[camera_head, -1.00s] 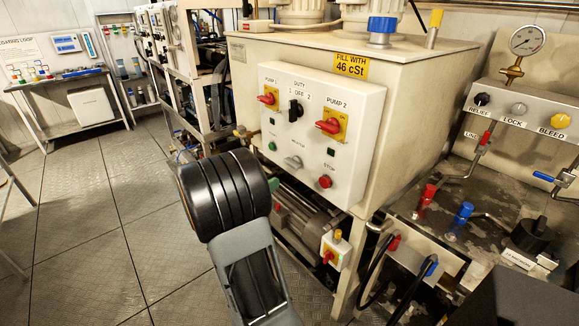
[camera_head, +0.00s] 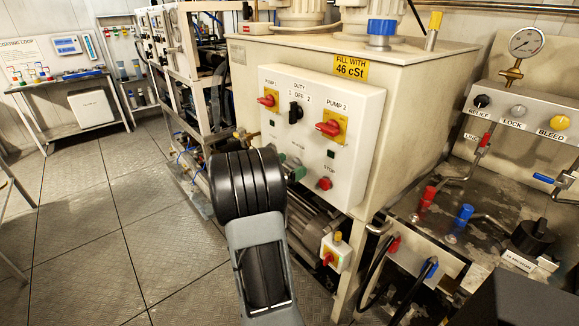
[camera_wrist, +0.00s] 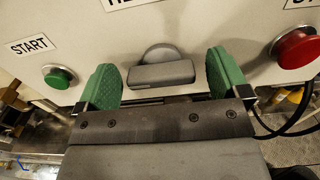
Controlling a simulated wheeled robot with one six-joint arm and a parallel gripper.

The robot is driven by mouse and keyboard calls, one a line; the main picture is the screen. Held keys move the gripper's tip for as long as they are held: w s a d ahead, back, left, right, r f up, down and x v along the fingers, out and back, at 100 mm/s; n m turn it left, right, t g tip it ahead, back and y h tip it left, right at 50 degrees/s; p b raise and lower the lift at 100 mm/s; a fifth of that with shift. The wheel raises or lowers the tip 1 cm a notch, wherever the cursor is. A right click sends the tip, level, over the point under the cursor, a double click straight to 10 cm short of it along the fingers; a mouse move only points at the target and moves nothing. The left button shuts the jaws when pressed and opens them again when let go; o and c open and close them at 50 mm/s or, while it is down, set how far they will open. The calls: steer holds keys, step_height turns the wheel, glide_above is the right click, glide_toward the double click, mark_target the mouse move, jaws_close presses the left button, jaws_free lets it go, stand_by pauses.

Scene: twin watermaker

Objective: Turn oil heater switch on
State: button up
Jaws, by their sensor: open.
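The heater switch is a grey rotary knob (camera_wrist: 161,68) on the white control panel, between the START and STOP buttons. In the wrist view its grip bar lies level across the picture. My gripper (camera_wrist: 162,62) is open, with one green finger on each side of the knob and small gaps showing. I cannot tell if the fingers reach past the knob's front face. In the head view my gripper (camera_head: 295,168) is at the lower panel and mostly hides the knob. The label above the knob is cut off in the wrist view.
The green START button (camera_wrist: 58,76) is left of my gripper and the red STOP button (camera_wrist: 297,49) is close on the right. The PUMP 2 switch (camera_head: 329,128) and duty switch (camera_head: 295,111) sit higher on the panel. A motor and pipes lie below.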

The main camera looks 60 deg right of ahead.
steer(key=c, duration=0.9)
steer(key=shift+c, duration=0.2)
steer(key=shift+b, duration=0.3)
steer(key=m+b, duration=0.4)
steer(key=b, duration=0.1)
steer(key=shift+f, duration=0.3)
steer(key=m+b, duration=0.6)
steer(key=b, duration=0.3)
steer(key=shift+s+a+f, duration=0.1)
steer(key=shift+s, duration=0.05)
steer(key=m+b, duration=0.5)
steer(key=b, duration=0.2)
steer(key=shift+s, duration=0.1)
steer(key=m+b, duration=0.3)
steer(key=shift+r, duration=0.25)
steer(key=shift+b, duration=0.3)
